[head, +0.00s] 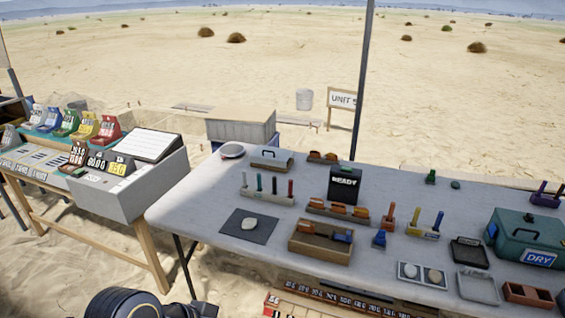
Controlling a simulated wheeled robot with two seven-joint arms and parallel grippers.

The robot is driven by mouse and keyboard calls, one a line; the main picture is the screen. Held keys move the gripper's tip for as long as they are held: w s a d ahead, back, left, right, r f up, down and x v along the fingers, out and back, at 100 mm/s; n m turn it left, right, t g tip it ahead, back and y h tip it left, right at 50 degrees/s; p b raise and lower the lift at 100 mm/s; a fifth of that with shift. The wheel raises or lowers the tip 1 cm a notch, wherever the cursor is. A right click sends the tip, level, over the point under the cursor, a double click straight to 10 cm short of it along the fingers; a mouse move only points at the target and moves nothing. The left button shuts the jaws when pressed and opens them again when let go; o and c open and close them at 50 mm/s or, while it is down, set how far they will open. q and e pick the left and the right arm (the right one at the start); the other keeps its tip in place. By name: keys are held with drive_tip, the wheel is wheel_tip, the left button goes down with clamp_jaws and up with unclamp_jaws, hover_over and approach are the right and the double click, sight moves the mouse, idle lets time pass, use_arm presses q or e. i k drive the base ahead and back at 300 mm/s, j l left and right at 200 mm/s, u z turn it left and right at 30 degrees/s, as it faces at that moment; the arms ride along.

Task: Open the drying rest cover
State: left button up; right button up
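The drying rest (507,253) is a teal box with a white-lettered blue DRY label on its front, at the right edge of the table in the head view. Its cover (530,231) is down on the box, with a dark handle on top. The box's right end is cut off by the picture edge. A dark part of my arm shows at the bottom left, but no gripper fingers can be seen. Nothing of mine touches the box.
The grey table (395,190) holds a black READY box (343,185), a wooden tray (315,251) and several small tools. A shallow grey tray (478,288) and a dark tray (469,252) lie left of the drying rest. A pole (362,80) rises behind the table.

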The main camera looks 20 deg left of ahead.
sight(281, 155)
drive_tip(key=i+j, duration=0.2)
drive_tip(key=j, duration=0.2)
drive_tip(key=i+j, duration=0.2)
drive_tip(key=j, duration=0.25)
drive_tip(key=i+j, duration=0.2)
drive_tip(key=j, duration=0.2)
drive_tip(key=i+j, duration=0.2)
drive_tip(key=j, duration=0.25)
drive_tip(key=i+j, duration=0.2)
drive_tip(key=j, duration=0.2)
drive_tip(key=i+j+u, duration=0.1)
drive_tip(key=j, duration=0.35)
drive_tip(key=i+j, duration=0.35)
